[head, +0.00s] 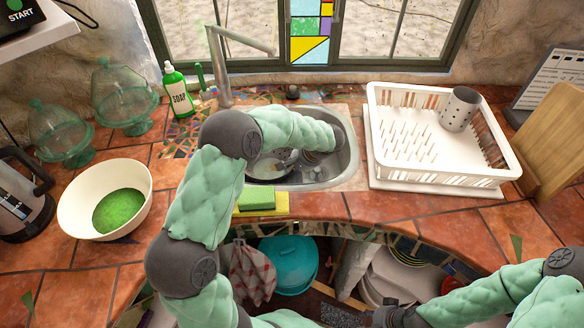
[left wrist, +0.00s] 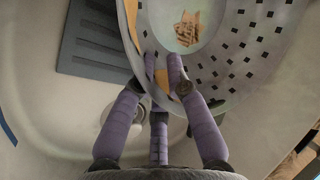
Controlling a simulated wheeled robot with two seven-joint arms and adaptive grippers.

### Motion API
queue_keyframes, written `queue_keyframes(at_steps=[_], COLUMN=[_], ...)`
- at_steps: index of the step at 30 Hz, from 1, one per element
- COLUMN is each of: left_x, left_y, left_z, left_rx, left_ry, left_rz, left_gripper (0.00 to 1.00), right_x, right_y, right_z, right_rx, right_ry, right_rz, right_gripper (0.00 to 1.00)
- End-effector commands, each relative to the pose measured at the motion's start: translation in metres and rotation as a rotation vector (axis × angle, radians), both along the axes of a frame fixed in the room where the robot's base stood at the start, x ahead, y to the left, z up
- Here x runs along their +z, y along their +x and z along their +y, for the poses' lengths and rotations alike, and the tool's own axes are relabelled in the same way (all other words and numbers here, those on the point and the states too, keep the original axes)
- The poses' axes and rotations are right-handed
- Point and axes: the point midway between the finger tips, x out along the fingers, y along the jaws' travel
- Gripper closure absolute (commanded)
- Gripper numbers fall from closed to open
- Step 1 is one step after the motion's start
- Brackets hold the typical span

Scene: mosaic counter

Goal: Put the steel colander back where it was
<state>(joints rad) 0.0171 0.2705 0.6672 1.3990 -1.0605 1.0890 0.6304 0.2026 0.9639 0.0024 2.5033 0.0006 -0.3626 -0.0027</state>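The steel colander (left wrist: 228,60), pale with dark square holes, fills the upper right of the left wrist view. It looks tilted. My left gripper (left wrist: 163,70) straddles its rim, with two fingertips over the inner wall and the third finger behind the rim. It appears shut on the rim; the contact is partly hidden. In the head view my left arm reaches over the sink (head: 350,172), and its wrist hides most of the gripper. My right gripper (head: 385,316) is low in front of the open cupboard; its fingers are unclear.
A white dish rack (head: 440,178) with a perforated metal cup (head: 460,108) stands right of the sink. A cream bowl (head: 75,208), glass domes (head: 125,97) and a soap bottle (head: 177,90) stand left. A green sponge (head: 257,198) lies at the sink's front edge.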

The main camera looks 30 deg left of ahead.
Motion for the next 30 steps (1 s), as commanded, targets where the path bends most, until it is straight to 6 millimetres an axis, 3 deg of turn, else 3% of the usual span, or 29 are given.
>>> queue_keyframes(at_steps=[14,30], left_x=[0.006,0.091], left_y=[0.000,-0.002], left_z=[0.000,-0.050], left_rx=[0.000,-0.002], left_ry=[0.000,0.000], left_rz=[0.000,-0.001], left_gripper=[0.69,0.69], right_x=[0.006,0.036], right_y=[0.000,0.000], right_z=[0.000,0.000], right_rx=[0.000,0.000], right_ry=[0.000,0.000], right_rz=[0.000,0.000], right_gripper=[0.60,0.60])
